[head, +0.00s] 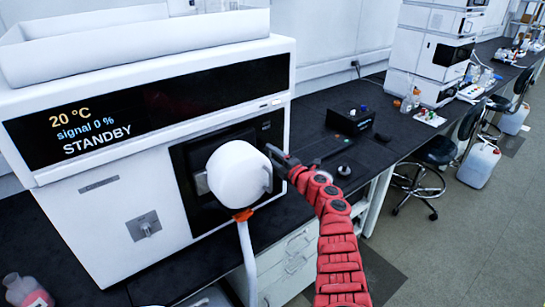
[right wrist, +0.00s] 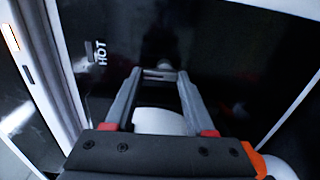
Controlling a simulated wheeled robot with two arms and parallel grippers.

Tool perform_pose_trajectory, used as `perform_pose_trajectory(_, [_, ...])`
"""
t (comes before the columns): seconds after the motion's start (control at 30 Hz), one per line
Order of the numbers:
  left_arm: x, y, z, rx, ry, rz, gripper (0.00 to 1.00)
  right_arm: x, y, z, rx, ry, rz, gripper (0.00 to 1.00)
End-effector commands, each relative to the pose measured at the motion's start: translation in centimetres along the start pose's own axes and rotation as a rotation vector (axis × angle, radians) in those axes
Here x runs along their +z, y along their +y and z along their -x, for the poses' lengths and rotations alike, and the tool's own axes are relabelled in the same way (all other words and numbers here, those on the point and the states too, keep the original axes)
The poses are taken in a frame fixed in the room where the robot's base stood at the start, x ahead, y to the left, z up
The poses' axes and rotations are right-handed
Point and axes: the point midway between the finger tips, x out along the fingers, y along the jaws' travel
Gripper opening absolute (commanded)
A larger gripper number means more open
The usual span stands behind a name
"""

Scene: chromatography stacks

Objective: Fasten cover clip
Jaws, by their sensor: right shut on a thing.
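The white instrument (head: 110,210) has a dark square front panel (head: 195,160), also filling much of the right wrist view (right wrist: 230,50). My right gripper (head: 272,152) is at the panel's right side, on the red segmented arm. In the right wrist view its fingers (right wrist: 158,74) are close together on a small grey piece, apparently the cover clip (right wrist: 157,72). The clip is mostly hidden between the fingertips; whether it is latched cannot be told. A white rounded body (head: 238,172) with an orange ring stands before the panel, left of my gripper. My left gripper is out of view.
The display reads 20 °C, signal 0 %, STANDBY. A black box (head: 350,120) stands on the dark bench right of the instrument. A pink-liquid bottle (head: 27,290) is at lower left. Stools (head: 415,180) stand at right.

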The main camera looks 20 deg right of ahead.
Motion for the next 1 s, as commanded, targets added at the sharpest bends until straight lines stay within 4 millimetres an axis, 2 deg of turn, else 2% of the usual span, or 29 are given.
perform_pose_trajectory(0.13, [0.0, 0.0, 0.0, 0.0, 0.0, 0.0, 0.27, 0.0, -0.1, 0.0, -0.002, 0.001, 0.002, 0.0])
perform_pose_trajectory(0.17, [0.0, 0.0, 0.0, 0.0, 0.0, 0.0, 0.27, 0.0, -0.1, 0.0, -0.002, 0.001, 0.002, 0.57])
perform_pose_trajectory(0.3, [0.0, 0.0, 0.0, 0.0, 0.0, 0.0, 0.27, 0.0, -0.1, 0.0, -0.002, 0.0, 0.001, 0.82])
perform_pose_trajectory(0.33, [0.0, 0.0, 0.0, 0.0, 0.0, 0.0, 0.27, 0.0, -0.1, 0.0, -0.002, 0.0, 0.001, 0.85])
perform_pose_trajectory(0.73, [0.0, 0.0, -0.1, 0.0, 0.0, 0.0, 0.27, 0.2, -0.1, 0.5, -0.001, -0.003, 0.0, 0.85])
perform_pose_trajectory(1.0, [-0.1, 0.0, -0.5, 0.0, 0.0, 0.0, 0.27, 0.0, -0.3, 3.8, -0.005, -0.001, 0.006, 0.85])
